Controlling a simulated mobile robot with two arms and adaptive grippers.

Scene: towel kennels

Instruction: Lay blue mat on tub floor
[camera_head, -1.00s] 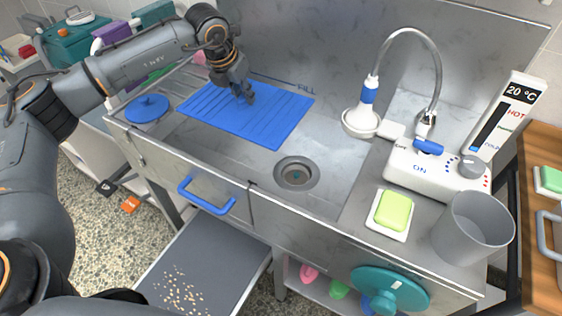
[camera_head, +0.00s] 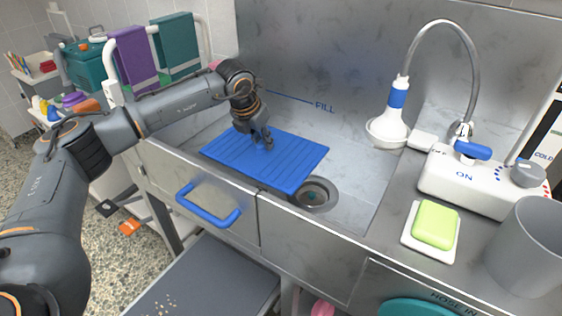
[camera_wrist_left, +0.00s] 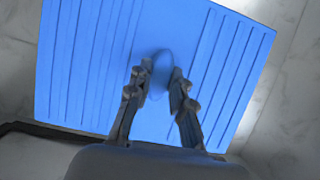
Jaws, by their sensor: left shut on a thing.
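The blue ribbed mat (camera_head: 290,166) is in the metal tub (camera_head: 345,160), near its left and middle part. My left gripper (camera_head: 265,142) is above the mat's middle, shut on a raised blue knob of the mat. In the left wrist view the fingers (camera_wrist_left: 160,85) close on the blue knob, and the mat (camera_wrist_left: 90,60) spreads flat around it. The mat's near right corner comes up to the drain (camera_head: 315,194). I cannot tell whether the mat touches the floor or hangs just above it. My right gripper is not in view.
A shower head (camera_head: 390,128) stands at the tub's right, beside a white control box (camera_head: 470,180). Green soap (camera_head: 436,227) and a grey cup (camera_head: 528,245) are on the right ledge. A blue handle (camera_head: 208,207) sticks out from the tub front. Purple (camera_head: 133,58) and teal towels (camera_head: 176,47) hang behind.

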